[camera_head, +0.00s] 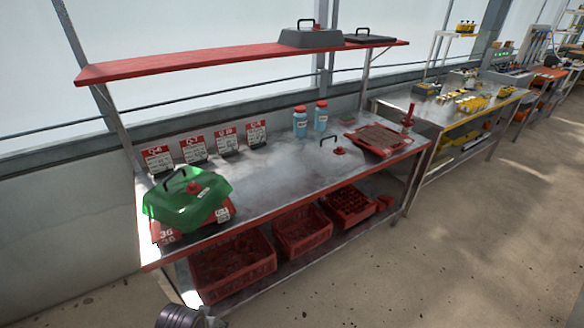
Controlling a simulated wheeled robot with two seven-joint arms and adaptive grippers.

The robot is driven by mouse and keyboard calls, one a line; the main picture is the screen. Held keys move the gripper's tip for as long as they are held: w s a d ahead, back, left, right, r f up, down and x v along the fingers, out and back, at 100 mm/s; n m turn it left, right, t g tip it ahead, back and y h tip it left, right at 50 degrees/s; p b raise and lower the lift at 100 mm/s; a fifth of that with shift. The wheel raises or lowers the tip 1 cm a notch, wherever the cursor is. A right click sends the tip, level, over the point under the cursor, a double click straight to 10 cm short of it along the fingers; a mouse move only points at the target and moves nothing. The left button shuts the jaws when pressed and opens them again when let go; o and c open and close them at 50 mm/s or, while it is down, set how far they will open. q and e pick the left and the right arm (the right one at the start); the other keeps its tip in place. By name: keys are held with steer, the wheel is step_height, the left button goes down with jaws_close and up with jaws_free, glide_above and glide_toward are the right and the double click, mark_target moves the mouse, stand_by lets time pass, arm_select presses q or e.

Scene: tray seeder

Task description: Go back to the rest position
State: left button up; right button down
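Neither of my grippers shows in the head view. A dark grey ribbed part (180,316), seemingly of my own arm, shows at the bottom edge, left of the middle, below the front of the table. The steel workbench (250,182) with red edges stands ahead of it, with open space between. A green translucent cover (186,208) with a black handle sits over a red numbered tray (163,232) at the bench's left end. A red tray with a brown surface (381,138) lies at the right end.
Red crates (233,280) fill the lower shelf. Several label cards stand along the back, beside two blue bottles (300,124). A red shelf (240,60) overhangs the bench and carries a grey lid (310,38). Concrete floor (400,270) is clear in front and right.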

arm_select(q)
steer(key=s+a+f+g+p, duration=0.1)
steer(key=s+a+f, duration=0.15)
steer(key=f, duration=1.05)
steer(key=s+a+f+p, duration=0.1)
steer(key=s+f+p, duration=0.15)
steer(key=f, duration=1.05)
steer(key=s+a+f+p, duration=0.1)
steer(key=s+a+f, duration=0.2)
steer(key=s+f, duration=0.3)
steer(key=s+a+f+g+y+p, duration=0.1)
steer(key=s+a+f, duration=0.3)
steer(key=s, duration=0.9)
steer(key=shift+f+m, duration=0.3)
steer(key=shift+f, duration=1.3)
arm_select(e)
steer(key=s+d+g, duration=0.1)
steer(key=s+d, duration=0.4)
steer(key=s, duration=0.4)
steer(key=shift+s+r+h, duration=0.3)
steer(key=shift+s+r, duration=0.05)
